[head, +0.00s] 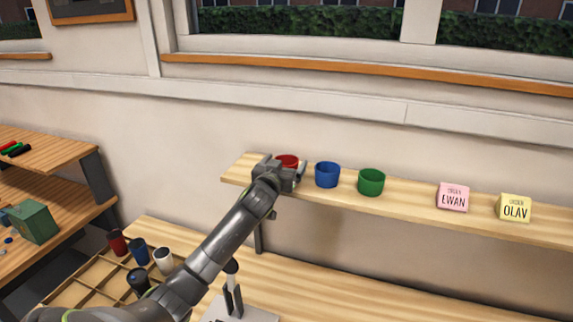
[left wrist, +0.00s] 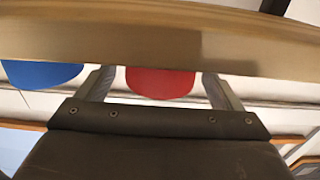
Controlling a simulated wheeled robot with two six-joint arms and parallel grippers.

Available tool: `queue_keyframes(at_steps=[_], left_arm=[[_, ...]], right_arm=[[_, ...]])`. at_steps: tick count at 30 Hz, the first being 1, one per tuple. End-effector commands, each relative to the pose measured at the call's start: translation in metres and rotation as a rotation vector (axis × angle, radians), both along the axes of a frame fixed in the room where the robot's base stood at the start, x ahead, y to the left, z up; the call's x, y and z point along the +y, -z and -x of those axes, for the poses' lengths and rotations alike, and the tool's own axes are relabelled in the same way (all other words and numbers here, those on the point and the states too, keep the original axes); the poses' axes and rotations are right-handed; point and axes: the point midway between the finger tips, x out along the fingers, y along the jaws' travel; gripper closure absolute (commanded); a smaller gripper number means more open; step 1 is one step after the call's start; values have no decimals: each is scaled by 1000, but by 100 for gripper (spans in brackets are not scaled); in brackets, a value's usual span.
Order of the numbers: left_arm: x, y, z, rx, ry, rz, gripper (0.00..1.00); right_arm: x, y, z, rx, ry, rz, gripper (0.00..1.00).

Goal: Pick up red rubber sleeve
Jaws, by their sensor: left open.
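The red rubber sleeve (head: 287,159) is a round, cup-like piece at the left end of the wall shelf in the head view, partly hidden by my left gripper (head: 285,164). My left gripper is open at the sleeve, with one finger on each side of it. In the left wrist view the red sleeve (left wrist: 160,83) shows between the two spread fingers, with a gap on both sides. The picture there looks upside down, and the shelf edge hides part of the sleeve. My right gripper is not in view.
A blue sleeve (head: 327,175) and a green sleeve (head: 371,182) stand to the right on the shelf (head: 415,197). Pink (head: 453,198) and yellow (head: 515,208) name cards stand further right. Below left, a wooden divided tray (head: 88,284) holds several dark, red, blue and white cylinders.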

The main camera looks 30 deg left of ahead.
Motion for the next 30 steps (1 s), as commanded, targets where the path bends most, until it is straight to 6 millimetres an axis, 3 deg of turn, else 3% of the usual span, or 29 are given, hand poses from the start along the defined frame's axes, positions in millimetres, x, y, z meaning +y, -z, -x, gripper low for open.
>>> queue_keyframes(at_steps=[7, 18, 26, 30], left_arm=[[0, 0, -1, -1, 0, 0, 12], [0, 0, 0, -1, 0, 0, 60], [0, -3, -1, -3, 0, -2, 60], [0, -20, -1, -8, 0, -3, 60]], right_arm=[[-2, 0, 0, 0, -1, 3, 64], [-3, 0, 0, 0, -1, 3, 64], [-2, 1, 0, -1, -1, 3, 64], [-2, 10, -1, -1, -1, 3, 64]])
